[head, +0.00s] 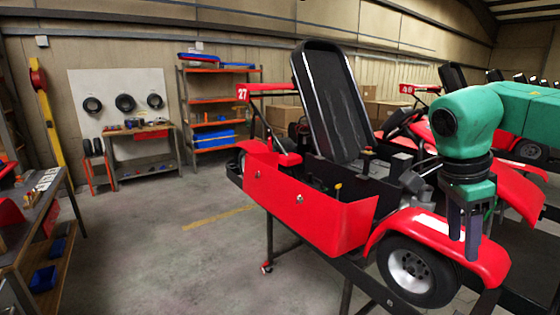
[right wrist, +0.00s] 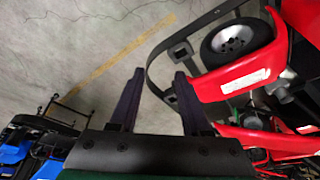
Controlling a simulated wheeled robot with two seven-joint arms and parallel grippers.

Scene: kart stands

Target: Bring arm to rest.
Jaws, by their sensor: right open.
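My green right arm (head: 530,105) reaches in from the right side of the head view, with its wrist bent so the gripper points down. My right gripper (head: 463,242) hangs in front of the red fender and wheel of the nearest kart. My left arm and gripper are in neither view.
A red kart (head: 315,222) with a black seat (head: 325,100) stands on a stand close by the right arm. More karts are behind it. A workbench (head: 38,220) is at the left, and an orange shelf (head: 215,118) stands at the back. The floor (head: 165,255) between is clear.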

